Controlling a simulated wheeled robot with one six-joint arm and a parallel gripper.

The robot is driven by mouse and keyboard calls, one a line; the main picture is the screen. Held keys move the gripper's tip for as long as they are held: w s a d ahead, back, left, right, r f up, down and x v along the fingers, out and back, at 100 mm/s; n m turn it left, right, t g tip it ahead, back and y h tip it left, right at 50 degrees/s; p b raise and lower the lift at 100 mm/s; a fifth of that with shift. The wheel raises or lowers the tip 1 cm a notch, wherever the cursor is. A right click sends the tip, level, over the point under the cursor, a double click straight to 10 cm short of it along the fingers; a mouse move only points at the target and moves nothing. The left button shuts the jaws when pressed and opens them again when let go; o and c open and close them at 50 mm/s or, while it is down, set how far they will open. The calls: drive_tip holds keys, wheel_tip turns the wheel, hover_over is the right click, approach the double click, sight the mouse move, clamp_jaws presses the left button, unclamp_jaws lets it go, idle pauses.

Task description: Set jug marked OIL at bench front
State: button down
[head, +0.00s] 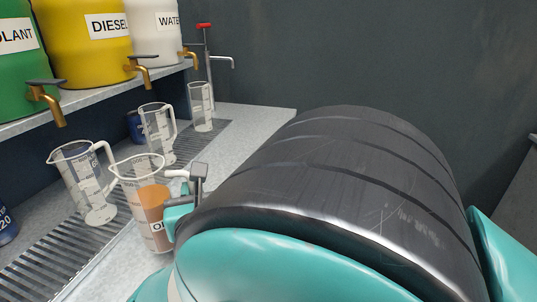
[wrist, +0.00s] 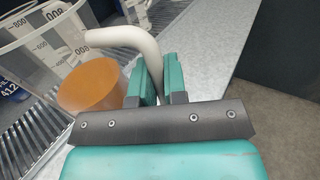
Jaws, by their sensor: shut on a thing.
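The jug marked OIL (head: 152,204) is clear, with orange-brown liquid inside and a partly hidden label. It is at the front part of the bench, in front of the grating. In the wrist view the jug (wrist: 42,55) shows its scale and the orange liquid. My gripper (wrist: 162,85) is shut on the jug's pale handle, with one teal finger on each side. In the head view my gripper (head: 188,196) is partly hidden by my arm. I cannot tell whether the jug's base touches the bench.
Clear empty jugs (head: 84,184), (head: 158,132) and (head: 200,107) stand on the metal grating (head: 60,262). Green, yellow DIESEL (head: 90,50) and white WATER (head: 157,35) containers with brass taps sit on a shelf above. Bare bench (head: 250,118) lies to the right. Blue cans stand behind.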

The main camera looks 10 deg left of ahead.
drive_tip(key=shift+f+b, duration=0.9)
drive_tip(key=shift+f, duration=0.65)
drive_tip(key=c, duration=1.2)
unclamp_jaws()
drive_tip(key=shift+o, duration=0.2)
